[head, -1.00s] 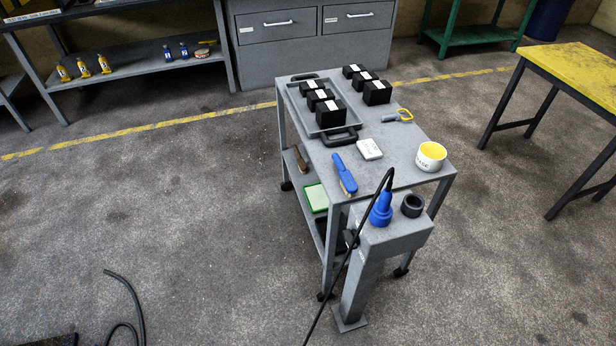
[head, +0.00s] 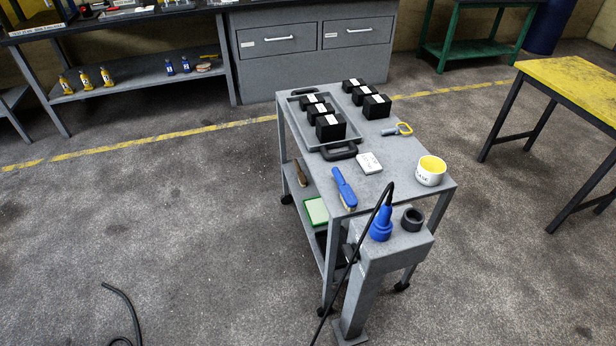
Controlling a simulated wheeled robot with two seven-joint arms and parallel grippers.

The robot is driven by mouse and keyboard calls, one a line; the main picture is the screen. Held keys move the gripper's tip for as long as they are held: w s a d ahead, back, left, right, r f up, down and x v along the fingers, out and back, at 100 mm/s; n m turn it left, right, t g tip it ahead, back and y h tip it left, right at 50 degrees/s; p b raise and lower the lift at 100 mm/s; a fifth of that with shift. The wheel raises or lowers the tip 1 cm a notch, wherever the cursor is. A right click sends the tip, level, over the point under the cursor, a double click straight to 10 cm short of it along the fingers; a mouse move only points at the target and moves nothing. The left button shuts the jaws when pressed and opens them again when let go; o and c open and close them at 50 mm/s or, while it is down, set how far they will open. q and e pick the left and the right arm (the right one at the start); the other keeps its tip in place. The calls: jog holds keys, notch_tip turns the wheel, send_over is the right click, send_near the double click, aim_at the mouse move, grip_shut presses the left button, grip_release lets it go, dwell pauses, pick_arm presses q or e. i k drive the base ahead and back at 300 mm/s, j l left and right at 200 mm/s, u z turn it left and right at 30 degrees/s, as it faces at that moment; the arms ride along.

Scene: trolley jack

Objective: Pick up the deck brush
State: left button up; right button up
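A blue-handled brush with pale bristles (head: 344,188) lies on the grey trolley top (head: 398,165), near its left front edge. A brown-handled item, maybe another brush (head: 301,173), is on the trolley's lower shelf at the left, partly hidden by the top. I cannot tell from the labels which one is the deck brush. Neither of my grippers is in the head view.
The trolley top also holds a tray (head: 301,133) of black boxes, a white block (head: 369,163) and a white-and-yellow tub (head: 430,173). A grey post (head: 362,285) with a blue plug (head: 382,224) and black cable stands at its front. Floor at left is mostly clear.

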aim_at(303, 181)
jog(key=i+j+z, duration=0.1)
jog(key=z, duration=0.25)
jog(key=i+j+z, duration=0.1)
jog(key=z, duration=0.25)
jog(key=i+j+z, duration=0.1)
jog(key=z, duration=0.2)
jog(key=i+j+z, duration=0.15)
jog(key=j, duration=0.3)
jog(key=i+j+z, duration=0.15)
jog(key=j, duration=0.3)
jog(key=i+j+z, duration=0.2)
jog(key=j, duration=0.3)
jog(key=j+z, duration=0.15)
jog(key=j, duration=0.3)
jog(key=i+j+z, duration=0.15)
jog(key=j, duration=0.4)
jog(key=i+j, duration=0.1)
jog(key=j, duration=0.3)
jog(key=i+j, duration=0.15)
jog(key=j, duration=0.25)
jog(key=i+j, duration=0.1)
jog(key=j, duration=0.25)
jog(key=i+j, duration=0.15)
jog(key=j, duration=0.25)
jog(key=i+j, duration=0.1)
jog(key=j, duration=0.3)
jog(key=i+j, duration=0.15)
jog(key=j, duration=0.25)
